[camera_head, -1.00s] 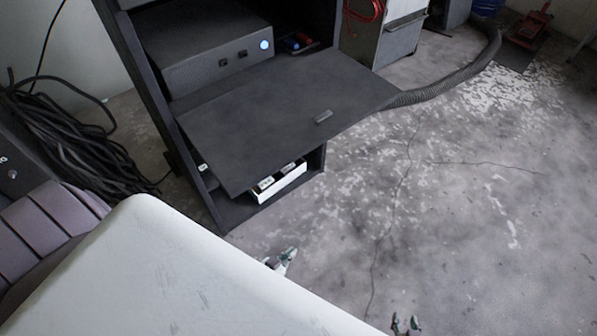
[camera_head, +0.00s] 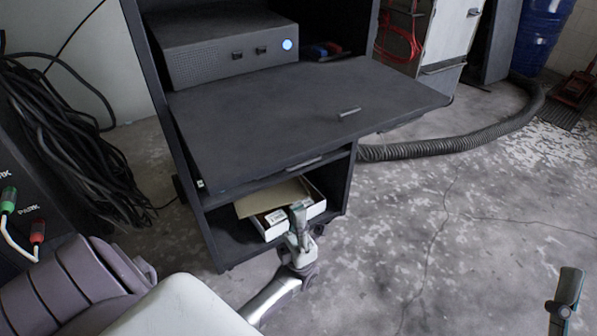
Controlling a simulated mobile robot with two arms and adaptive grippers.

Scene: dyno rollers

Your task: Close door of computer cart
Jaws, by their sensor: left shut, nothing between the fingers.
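The dark computer cart (camera_head: 212,236) stands at the left centre. Its door (camera_head: 265,112) is open, a flat panel folded out roughly level, with a small handle (camera_head: 349,112) near its outer edge. My left gripper (camera_head: 298,212) is shut and empty. It points up and shows below the door's front edge, overlapping the lower shelf in the picture; I see no contact with the door.
A grey computer (camera_head: 225,60) sits behind the door. An open box (camera_head: 312,205) lies on the lower shelf. Black cables (camera_head: 75,150) hang at the left. A ribbed hose (camera_head: 450,147) runs across the floor to the right. The floor (camera_head: 470,230) at right centre is clear.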

